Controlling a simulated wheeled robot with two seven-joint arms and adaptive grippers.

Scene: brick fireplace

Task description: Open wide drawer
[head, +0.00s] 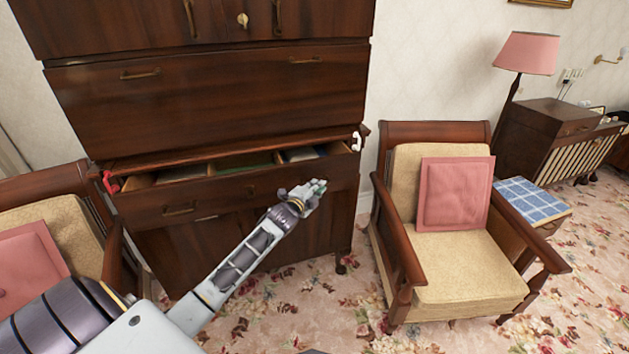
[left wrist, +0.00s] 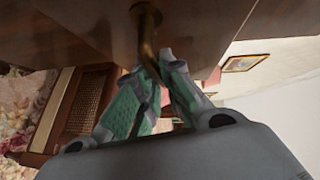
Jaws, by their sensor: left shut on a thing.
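The wide drawer (head: 225,193) of the dark wooden cabinet is partly open, and its divided inside shows in the head view. Its left brass handle (head: 180,210) is free. My left gripper (head: 318,187) is at the right part of the drawer front and hides the handle there. In the left wrist view, the fingers of the left gripper (left wrist: 158,75) are closed around the brass handle (left wrist: 147,38). My right gripper is in neither view.
A small red item (head: 110,183) and a white one (head: 356,142) are at the drawer's two ends. An armchair (head: 458,275) stands right of the cabinet, another (head: 65,228) close on its left. Patterned carpet (head: 330,300) lies clear before the drawer's right part.

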